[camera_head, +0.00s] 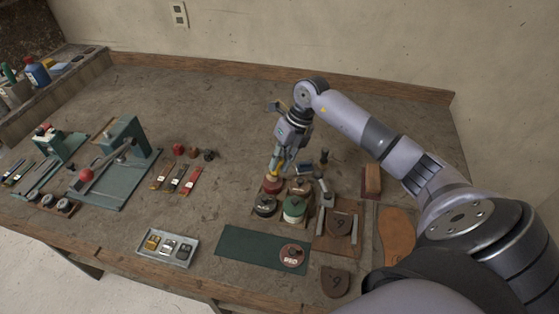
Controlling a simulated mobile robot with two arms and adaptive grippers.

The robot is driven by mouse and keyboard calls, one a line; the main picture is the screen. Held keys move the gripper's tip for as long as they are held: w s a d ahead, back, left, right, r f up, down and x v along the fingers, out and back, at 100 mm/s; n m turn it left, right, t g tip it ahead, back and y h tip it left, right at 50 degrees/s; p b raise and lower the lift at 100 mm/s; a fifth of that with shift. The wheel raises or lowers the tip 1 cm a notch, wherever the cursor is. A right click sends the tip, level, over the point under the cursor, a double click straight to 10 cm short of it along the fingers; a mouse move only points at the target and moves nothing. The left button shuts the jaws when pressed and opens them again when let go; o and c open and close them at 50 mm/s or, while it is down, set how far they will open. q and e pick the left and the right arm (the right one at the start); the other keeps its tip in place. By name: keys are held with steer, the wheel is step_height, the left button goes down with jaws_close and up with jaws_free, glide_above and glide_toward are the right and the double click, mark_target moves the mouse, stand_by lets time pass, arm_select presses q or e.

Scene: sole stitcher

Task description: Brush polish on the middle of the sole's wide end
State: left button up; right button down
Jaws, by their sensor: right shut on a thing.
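The tan sole (396,232) lies flat at the right, well away from the gripper. Its near end is close to my arm. My left gripper is not in view.
A black tin (265,206) and a green tin (294,209) stand beside the red one. A green mat (238,246) bears a round tin (292,256). A brown block (372,181) lies behind the sole. Green presses (125,150) stand left. The table's back is clear.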

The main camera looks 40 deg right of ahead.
steer(key=shift+f+b, duration=0.55)
steer(key=shift+f, duration=0.15)
stand_by(1.4)
steer(key=shift+r+p, duration=2.35)
steer(key=shift+r, duration=1.2)
